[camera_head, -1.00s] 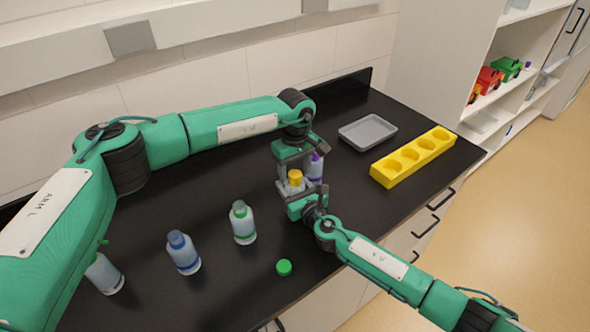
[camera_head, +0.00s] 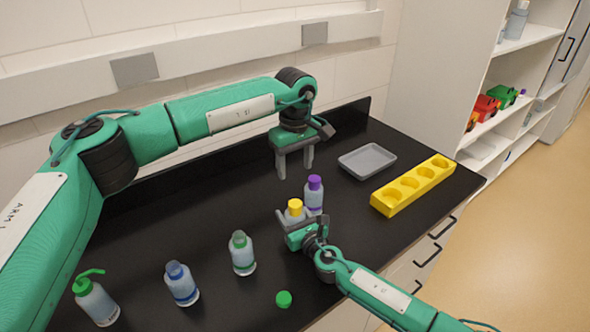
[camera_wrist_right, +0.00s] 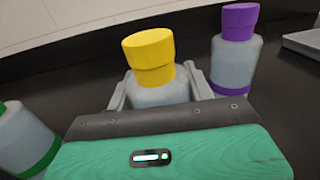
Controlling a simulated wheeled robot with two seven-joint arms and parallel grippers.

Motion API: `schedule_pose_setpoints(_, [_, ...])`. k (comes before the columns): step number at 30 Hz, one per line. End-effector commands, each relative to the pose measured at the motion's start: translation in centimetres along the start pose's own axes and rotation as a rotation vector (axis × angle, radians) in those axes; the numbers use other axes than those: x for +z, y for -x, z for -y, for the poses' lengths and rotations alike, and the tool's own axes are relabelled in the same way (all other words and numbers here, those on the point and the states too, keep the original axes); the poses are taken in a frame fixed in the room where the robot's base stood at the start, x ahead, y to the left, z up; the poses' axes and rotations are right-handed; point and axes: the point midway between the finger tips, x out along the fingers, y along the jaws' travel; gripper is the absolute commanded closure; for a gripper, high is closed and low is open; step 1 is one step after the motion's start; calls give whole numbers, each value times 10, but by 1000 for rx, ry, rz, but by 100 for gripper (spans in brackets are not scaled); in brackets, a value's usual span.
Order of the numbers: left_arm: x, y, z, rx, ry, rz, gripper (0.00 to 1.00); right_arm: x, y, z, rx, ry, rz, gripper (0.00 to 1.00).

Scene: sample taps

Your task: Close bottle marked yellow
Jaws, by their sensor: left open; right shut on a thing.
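The bottle marked yellow (camera_head: 294,214) stands on the black bench with its yellow cap (camera_head: 295,205) on top. In the right wrist view the yellow cap (camera_wrist_right: 149,56) sits on a yellow neck band, and the pale bottle body (camera_wrist_right: 160,94) is between the fingers. My right gripper (camera_head: 291,220) is shut on this bottle from the near side. My left gripper (camera_head: 295,172) is open and empty, raised above and behind the bottle, apart from it. The lower part of the bottle is hidden by my right gripper.
A purple-capped bottle (camera_head: 314,194) stands close behind. A loose green cap (camera_head: 284,299) lies in front. A grey tray (camera_head: 367,160) and yellow rack (camera_head: 388,207) are right.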

Motion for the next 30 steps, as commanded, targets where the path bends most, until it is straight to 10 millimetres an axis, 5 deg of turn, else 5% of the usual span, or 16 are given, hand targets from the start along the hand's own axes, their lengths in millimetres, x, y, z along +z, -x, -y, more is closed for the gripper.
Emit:
schedule_pose_setpoints(4, [0, 0, 0, 0, 0, 0, 42, 0, 0, 0, 0, 0, -1, 100])
schedule_pose_setpoints(5, [0, 0, 0, 0, 0, 0, 42, 0, 0, 0, 0, 0, -1, 45])
schedule_pose_setpoints(9, [0, 0, 0, 0, 0, 0, 42, 0, 0, 0, 0, 0, -1, 22])
schedule_pose_setpoints(20, [0, 0, 0, 0, 0, 0, 42, -1, 5, 0, 0, 0, -1, 22])
schedule_pose_setpoints(30, [0, -4, 0, 0, 0, 0, 42, -3, 62, 1, 0, 0, -3, 22])
